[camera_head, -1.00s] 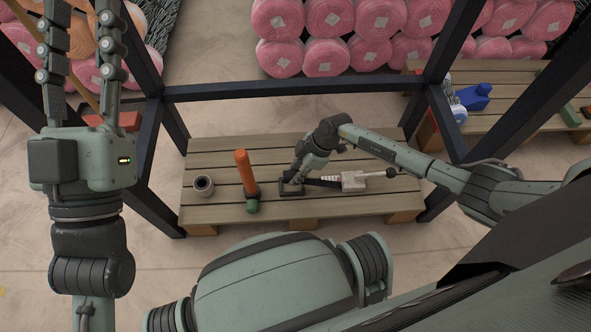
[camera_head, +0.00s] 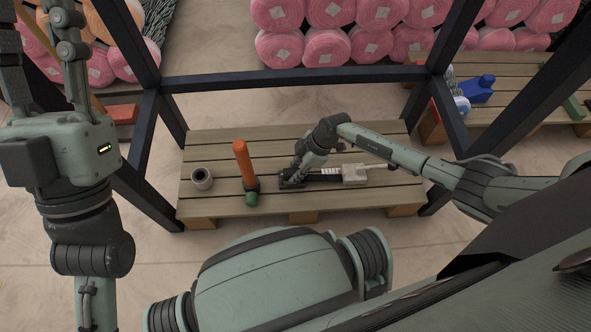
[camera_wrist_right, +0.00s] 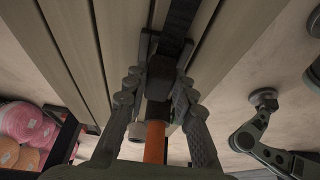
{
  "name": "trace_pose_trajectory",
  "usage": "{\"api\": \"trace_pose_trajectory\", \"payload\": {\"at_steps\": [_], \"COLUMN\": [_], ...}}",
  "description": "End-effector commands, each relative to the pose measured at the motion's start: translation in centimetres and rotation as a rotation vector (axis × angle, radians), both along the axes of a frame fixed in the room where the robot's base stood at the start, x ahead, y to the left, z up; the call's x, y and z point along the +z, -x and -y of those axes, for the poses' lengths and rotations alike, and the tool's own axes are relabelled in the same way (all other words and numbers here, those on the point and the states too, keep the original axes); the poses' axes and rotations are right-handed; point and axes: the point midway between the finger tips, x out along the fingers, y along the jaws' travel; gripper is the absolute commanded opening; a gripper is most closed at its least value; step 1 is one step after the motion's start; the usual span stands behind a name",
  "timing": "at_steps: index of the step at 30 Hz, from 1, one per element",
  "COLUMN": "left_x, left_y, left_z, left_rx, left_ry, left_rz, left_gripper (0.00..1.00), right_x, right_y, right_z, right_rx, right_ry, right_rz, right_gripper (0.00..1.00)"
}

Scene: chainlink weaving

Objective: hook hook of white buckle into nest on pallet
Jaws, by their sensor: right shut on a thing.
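The white buckle (camera_head: 355,175) lies on the wooden pallet (camera_head: 215,210), right of the dark nest (camera_head: 284,184). A black strap (camera_head: 324,178) runs left from the buckle towards the nest; it also shows in the right wrist view (camera_wrist_right: 181,18). My right gripper (camera_head: 295,172) is low over the nest and covers part of it. In the right wrist view my right gripper (camera_wrist_right: 164,68) is shut on a black hook piece (camera_wrist_right: 160,76) at the strap's end. Whether the hook is seated in the nest cannot be told. My left gripper (camera_head: 42,60) is raised, fingers apart and empty.
Black frame posts (camera_head: 150,130) and a crossbar (camera_head: 300,78) surround the pallet. Pink rolls (camera_head: 325,45) are stacked behind. Another pallet (camera_head: 500,115) holds a blue item.

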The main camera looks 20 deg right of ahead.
Motion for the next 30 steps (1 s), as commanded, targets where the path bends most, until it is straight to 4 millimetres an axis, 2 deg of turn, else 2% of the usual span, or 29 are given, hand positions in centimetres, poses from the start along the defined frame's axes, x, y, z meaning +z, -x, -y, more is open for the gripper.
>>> {"api": "trace_pose_trajectory", "payload": {"at_steps": [30], "left_x": [-0.7], "left_y": [0.0], "left_z": [0.0], "left_rx": [-0.001], "left_ry": [0.0], "left_rz": [-0.002], "left_gripper": [0.36], "right_x": [-1.2], "right_y": [0.0], "right_z": [0.0], "right_rx": [0.0], "right_ry": [-0.001], "right_rz": [0.0], "right_gripper": [0.0]}}
